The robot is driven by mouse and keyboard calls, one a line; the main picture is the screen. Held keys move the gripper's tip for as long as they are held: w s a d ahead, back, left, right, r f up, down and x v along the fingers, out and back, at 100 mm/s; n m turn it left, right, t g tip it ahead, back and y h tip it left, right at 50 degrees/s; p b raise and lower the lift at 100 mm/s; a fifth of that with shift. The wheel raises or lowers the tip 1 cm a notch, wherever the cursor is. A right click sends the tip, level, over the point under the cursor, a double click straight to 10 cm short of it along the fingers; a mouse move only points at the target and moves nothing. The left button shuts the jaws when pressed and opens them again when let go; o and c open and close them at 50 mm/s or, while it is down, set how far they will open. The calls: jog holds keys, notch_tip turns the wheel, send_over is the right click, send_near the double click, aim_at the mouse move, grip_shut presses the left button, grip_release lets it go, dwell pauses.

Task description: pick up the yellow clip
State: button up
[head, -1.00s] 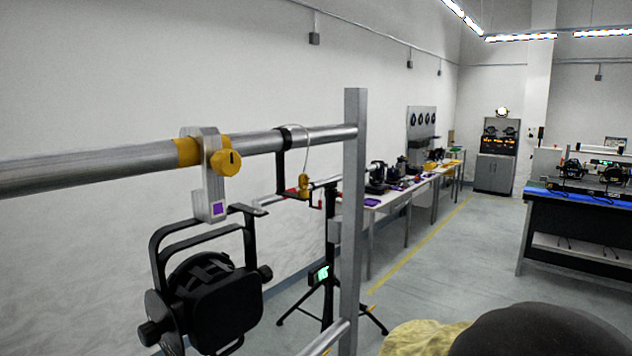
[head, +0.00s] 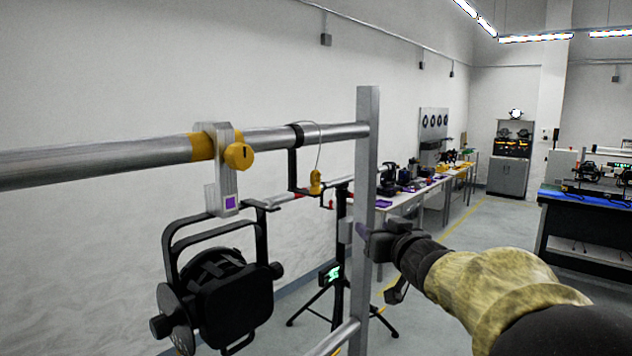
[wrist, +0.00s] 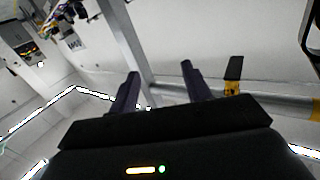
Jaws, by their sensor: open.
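The yellow clip (head: 315,182) hangs on a thin wire loop from the dark collar (head: 296,135) on the horizontal pipe, beside a black hooked bracket (head: 293,170). My gripper (head: 364,232) is to the right of the clip and lower in the head view, overlapping the upright metal post. In the wrist view my gripper (wrist: 160,70) has its two fingers apart with nothing held between them. A small yellow piece (wrist: 232,88) with a black part shows right of the fingers there; I cannot tell for sure whether it is the clip.
The horizontal pipe (head: 100,163) meets the upright post (head: 367,110). A black lamp (head: 235,300) hangs from a clamp with a yellow knob (head: 239,156). A black tripod (head: 340,270) stands behind. A long table (head: 430,185) runs along the wall; the floor right of it is open.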

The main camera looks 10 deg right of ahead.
jog(key=s+a+r+n+g+y, duration=0.1)
jog(key=s+r+n+g+y, duration=0.2)
jog(key=s+r+n+y, duration=0.4)
notch_tip(320, 180, up, 5)
jog(key=shift+s+f+g+y+b, duration=0.15)
jog(key=shift+s+g+y+b, duration=0.2)
jog(key=shift+y, duration=0.65)
jog(key=shift+a, duration=0.15)
jog(key=p, duration=0.4)
send_near(318, 176)
jog(key=x, duration=0.5)
jog(key=shift+w+a+r, duration=0.1)
jog(key=shift+a+r, duration=0.05)
jog(key=shift+r, duration=0.1)
jog(key=shift+f, duration=0.1)
jog(key=shift+p+x, duration=1.05)
jog(key=shift+x, duration=1.7)
jog(key=shift+f, duration=0.1)
